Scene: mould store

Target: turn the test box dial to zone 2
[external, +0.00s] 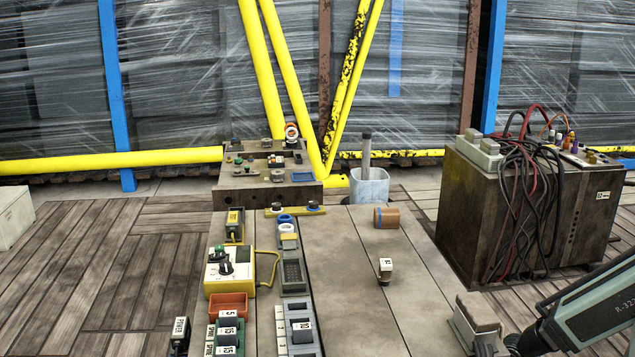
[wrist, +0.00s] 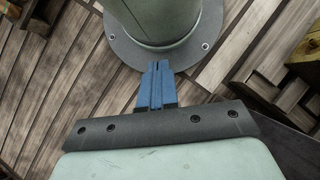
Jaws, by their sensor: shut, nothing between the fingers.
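The test box (external: 215,284) is a yellow case with a pale top, at the left of the bench in the external view. Its black round dial (external: 225,267) has a light pointer mark, but the zone it points to is too small to read. A smaller black knob and a green button sit behind the dial. A yellow cable loops from its right side. My gripper (wrist: 156,68) shows in the wrist view as two blue fingers shut together, empty. It is apart from the test box, which is outside the wrist view. My arm is at the lower right in the external view.
An orange bin (external: 228,305) and numbered blocks stand just in front of the test box. A grey device (external: 292,272) stands to its right.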

